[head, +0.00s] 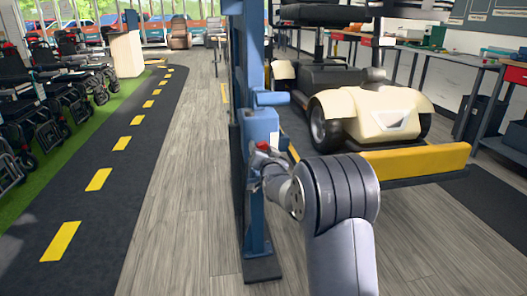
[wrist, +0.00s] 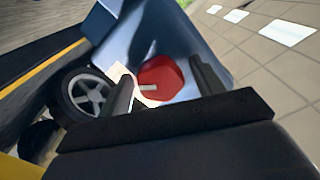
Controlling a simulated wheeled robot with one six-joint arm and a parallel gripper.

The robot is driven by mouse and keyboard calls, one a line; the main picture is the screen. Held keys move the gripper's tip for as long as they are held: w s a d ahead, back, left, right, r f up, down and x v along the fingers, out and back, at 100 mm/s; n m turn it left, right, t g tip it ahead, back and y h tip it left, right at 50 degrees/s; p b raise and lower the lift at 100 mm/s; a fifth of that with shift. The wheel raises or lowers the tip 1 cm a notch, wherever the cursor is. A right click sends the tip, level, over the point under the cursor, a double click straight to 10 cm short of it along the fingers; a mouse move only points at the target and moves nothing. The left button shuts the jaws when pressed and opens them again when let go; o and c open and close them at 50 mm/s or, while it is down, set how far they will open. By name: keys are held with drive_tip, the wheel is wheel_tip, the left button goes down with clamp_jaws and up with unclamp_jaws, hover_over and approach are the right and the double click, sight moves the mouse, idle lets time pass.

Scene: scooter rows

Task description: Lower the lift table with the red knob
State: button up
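The red knob (head: 263,146) is on the blue control box (head: 262,124) of the blue post in the head view. In the wrist view the red knob (wrist: 162,74) has a pale pointer mark and appears between my two dark fingers. My gripper (wrist: 163,69) is open, with a gap on each side of the knob. In the head view my gripper (head: 257,164) is at the knob, partly hidden by my wrist. The lift table (head: 420,160), with a yellow edge, is right of the post, low over the floor, and carries a cream scooter (head: 385,114).
Workbenches (head: 420,50) line the right side. Wheelchairs (head: 50,95) stand on green carpet at the left. A dark lane (head: 125,165) with yellow dashes and clear wood floor (head: 185,170) lie left of the post. A scooter wheel (wrist: 85,93) shows left of my fingers.

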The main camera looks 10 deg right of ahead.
drive_tip(key=s+p, duration=0.2)
drive_tip(key=s, duration=0.9)
drive_tip(key=shift+w, duration=0.15)
idle(0.3)
drive_tip(key=w+b, duration=0.2)
drive_tip(key=w, duration=0.8)
drive_tip(key=shift+w, duration=0.35)
